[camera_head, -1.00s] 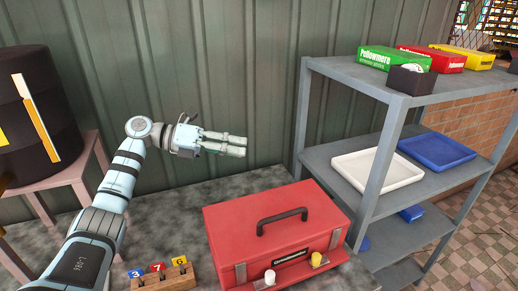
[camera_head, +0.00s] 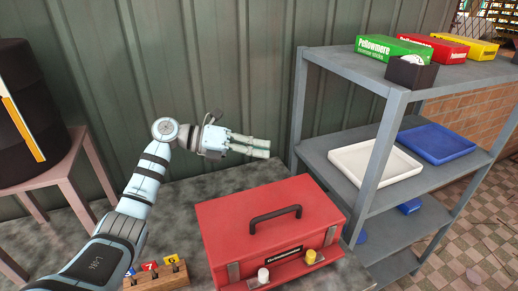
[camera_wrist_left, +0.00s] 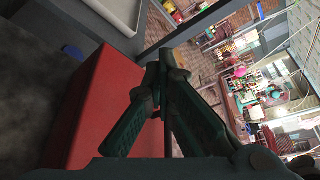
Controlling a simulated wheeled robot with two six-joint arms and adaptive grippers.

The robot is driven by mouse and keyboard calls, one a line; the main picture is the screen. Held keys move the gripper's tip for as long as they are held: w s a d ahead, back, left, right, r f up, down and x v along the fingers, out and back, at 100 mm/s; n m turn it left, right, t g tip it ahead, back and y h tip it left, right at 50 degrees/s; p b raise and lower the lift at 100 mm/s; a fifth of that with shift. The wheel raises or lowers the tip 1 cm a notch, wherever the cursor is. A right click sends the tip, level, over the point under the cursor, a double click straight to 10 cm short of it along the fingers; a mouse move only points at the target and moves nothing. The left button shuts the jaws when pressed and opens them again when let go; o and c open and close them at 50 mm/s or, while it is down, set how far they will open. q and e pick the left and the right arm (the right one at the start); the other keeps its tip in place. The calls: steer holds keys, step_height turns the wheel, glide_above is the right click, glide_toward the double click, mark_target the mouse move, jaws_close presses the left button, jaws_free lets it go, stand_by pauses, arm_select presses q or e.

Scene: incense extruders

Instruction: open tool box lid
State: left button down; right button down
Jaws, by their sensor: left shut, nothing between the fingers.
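The red tool box (camera_head: 262,222) stands on the grey table, with its lid closed and a black handle (camera_head: 275,218) on top. Two latches and a white and a yellow knob show on its front. My left gripper (camera_head: 268,149) is above and behind the box, apart from it, with its fingers pointing right. The fingers are together and empty. In the left wrist view the gripper (camera_wrist_left: 163,65) shows with its tips close together, and the red side of the box (camera_wrist_left: 100,110) lies to the left. My right gripper is not in view.
A grey metal shelf (camera_head: 372,85) stands close to the right of the box. It carries boxes, a white tray (camera_head: 374,164) and a blue tray (camera_head: 437,142). A small wooden block with numbered tags (camera_head: 157,277) sits left of the box. A corrugated wall is behind.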

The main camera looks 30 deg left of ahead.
arm_select(q)
steer(key=c, duration=2.4)
jaws_free()
steer(key=c, duration=1.7)
jaws_free()
steer(key=shift+o, duration=0.2)
steer(key=shift+a, duration=0.1)
steer(key=v, duration=1.2)
steer(key=shift+r, duration=0.1)
steer(key=shift+c, duration=0.3)
